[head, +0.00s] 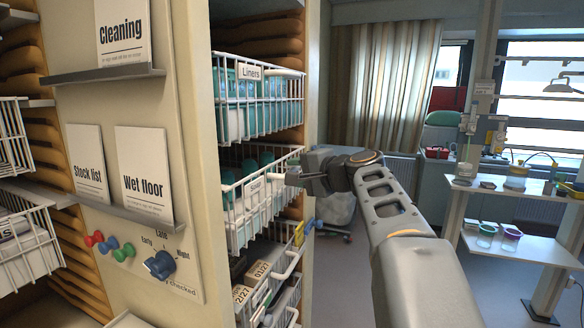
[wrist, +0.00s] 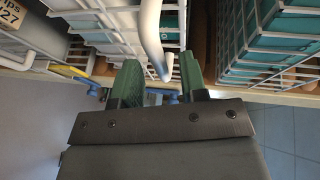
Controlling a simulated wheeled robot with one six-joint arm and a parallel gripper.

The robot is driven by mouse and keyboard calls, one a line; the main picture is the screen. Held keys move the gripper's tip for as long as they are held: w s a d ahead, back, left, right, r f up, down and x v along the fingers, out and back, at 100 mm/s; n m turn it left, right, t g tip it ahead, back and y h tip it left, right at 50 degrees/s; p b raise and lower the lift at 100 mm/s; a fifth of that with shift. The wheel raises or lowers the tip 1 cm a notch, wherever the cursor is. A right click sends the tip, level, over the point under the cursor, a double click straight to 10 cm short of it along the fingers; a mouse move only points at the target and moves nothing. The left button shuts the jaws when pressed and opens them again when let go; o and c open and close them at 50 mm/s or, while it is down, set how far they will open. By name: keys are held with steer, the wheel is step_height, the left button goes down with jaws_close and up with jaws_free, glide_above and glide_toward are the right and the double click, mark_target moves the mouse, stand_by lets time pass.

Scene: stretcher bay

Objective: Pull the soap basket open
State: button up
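The soap basket (head: 235,212) is a white wire basket with a "Soap" label, in the middle of the cabinet's column of baskets. Teal-topped items show inside it. Its white handle (wrist: 152,35) runs between the two green fingers of my gripper (wrist: 160,64) in the wrist view. The fingers are apart, with a gap visible on the handle's left and a narrow one on its right. In the head view my gripper (head: 291,177) is at the front of the soap basket, and its fingertips are hard to make out.
The Liners basket (head: 258,110) hangs above, and a basket with dated boxes (head: 262,272) is below. A cabinet side panel with signs (head: 145,175) and a dial (head: 160,264) stands left. A shelf trolley (head: 520,245) stands right. Floor between is partly clear.

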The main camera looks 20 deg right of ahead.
steer(key=shift+x, duration=1.15)
jaws_close()
